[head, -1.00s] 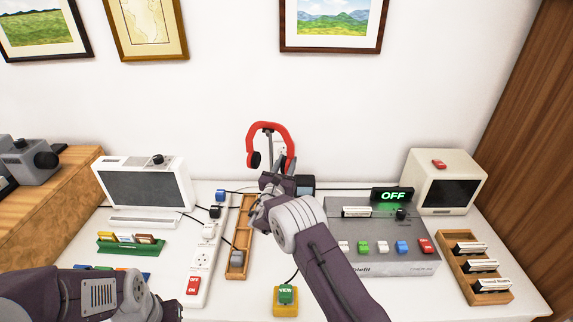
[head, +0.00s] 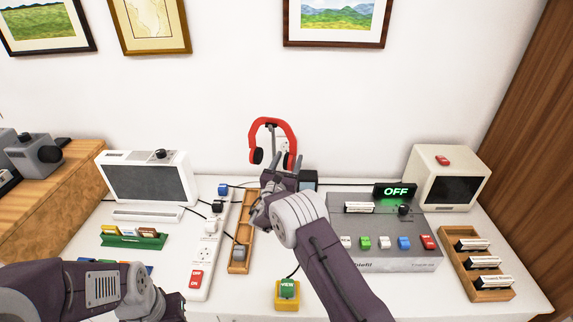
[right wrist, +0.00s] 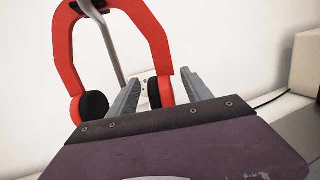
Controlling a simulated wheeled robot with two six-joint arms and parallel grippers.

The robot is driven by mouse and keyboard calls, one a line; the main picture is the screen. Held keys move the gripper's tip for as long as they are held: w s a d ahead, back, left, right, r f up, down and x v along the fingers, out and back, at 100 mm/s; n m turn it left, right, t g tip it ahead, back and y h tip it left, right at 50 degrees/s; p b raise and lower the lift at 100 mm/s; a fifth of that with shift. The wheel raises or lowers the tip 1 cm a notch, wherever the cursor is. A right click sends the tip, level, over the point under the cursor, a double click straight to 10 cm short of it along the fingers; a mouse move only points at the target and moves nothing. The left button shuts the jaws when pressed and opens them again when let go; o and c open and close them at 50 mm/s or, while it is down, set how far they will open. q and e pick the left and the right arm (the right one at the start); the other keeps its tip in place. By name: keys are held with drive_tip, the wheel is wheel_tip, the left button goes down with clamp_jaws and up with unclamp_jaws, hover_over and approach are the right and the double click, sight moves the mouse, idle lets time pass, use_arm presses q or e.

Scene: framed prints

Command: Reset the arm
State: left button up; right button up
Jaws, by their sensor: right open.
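My right arm reaches over the middle of the white desk. Its gripper (head: 283,163) is open and empty, with its fingers pointing at the wall, just in front of the red headphones (head: 272,124). The headphones hang on a grey stand. In the right wrist view the red headphones (right wrist: 120,15) stand behind the two grey fingers of the right gripper (right wrist: 160,95), and I see nothing held between the fingers. My left arm comes in at the lower left of the head view, low over the desk's front. Its fingers do not show clearly.
A power strip (head: 206,250) and a wooden tray (head: 239,248) lie left of my right arm. A grey switch box (head: 390,225) with an OFF sign (head: 396,191) stands to its right. A yellow button box (head: 287,294) is at the front. Monitors stand on both sides.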

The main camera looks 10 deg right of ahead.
drive_tip(key=r+v, duration=0.1)
drive_tip(key=v, duration=0.7)
drive_tip(key=shift+f, duration=0.4)
